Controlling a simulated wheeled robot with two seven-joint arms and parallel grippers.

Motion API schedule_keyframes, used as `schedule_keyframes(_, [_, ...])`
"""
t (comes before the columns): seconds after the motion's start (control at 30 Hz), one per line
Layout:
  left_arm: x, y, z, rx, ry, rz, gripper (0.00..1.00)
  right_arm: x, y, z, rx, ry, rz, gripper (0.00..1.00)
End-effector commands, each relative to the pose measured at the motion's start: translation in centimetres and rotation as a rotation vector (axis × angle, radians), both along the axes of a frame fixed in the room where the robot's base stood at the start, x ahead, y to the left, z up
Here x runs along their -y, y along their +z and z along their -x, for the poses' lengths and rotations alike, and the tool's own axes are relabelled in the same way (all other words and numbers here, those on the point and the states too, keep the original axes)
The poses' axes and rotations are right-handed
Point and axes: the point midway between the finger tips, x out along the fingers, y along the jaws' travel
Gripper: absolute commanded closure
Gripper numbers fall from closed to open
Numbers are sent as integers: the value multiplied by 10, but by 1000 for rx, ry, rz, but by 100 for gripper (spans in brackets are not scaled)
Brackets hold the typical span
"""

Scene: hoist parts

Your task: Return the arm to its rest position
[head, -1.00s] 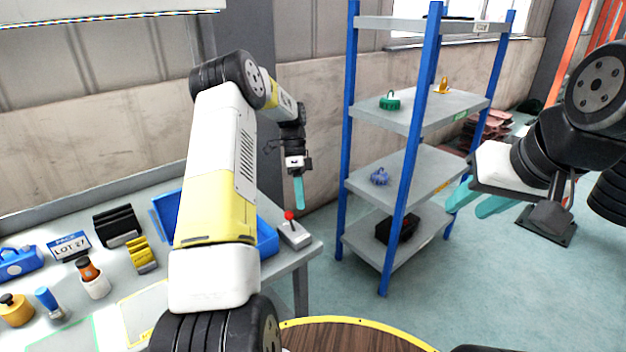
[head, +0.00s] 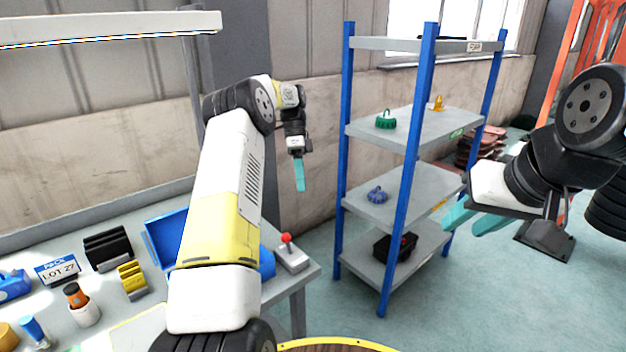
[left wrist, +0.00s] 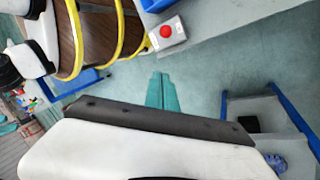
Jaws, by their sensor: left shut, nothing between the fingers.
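My left arm reaches forward from the bottom of the head view, over the bench's right end. Its gripper (head: 299,174) points down in front of the wall, left of the shelf rack and above the red-knobbed box. Its teal fingers are together and empty. They also show together in the left wrist view (left wrist: 161,92), over bare floor. My right gripper (head: 474,218) is at the right of the head view, with teal fingers pointing left. Two fingers show there with a small apparent gap, but their tips overlap the view of the rack, and I cannot tell how far apart they are.
A shelf rack (head: 412,130) with blue posts holds a green part (head: 386,119), an orange part (head: 437,103), a blue part (head: 377,195) and a black box (head: 394,247). The bench holds a blue bin (head: 163,240) and a red-knobbed box (head: 292,254). Floor between bench and rack is clear.

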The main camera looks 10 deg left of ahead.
Motion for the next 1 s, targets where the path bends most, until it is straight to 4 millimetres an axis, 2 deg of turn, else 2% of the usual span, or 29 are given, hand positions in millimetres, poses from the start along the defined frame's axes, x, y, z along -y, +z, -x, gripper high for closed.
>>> schedule_keyframes(0.27, [0,2,0,2,3,-3,100,0,0,0,0,0,0,64])
schedule_keyframes(0.37, [3,14,3,23,22,-22,100,0,0,0,0,0,0,64])
schedule_keyframes(0.47, [10,42,13,65,75,-65,100,0,0,0,0,0,0,64])
schedule_keyframes(0.57, [19,76,30,127,165,-118,100,0,0,0,0,0,0,64])
schedule_keyframes(0.7, [30,118,63,217,314,-176,100,0,0,0,0,0,0,64])
schedule_keyframes(0.9, [42,161,123,345,549,-208,100,0,0,0,0,0,0,64])
schedule_keyframes(1.0, [46,174,156,402,674,-204,100,0,0,0,0,0,0,64])
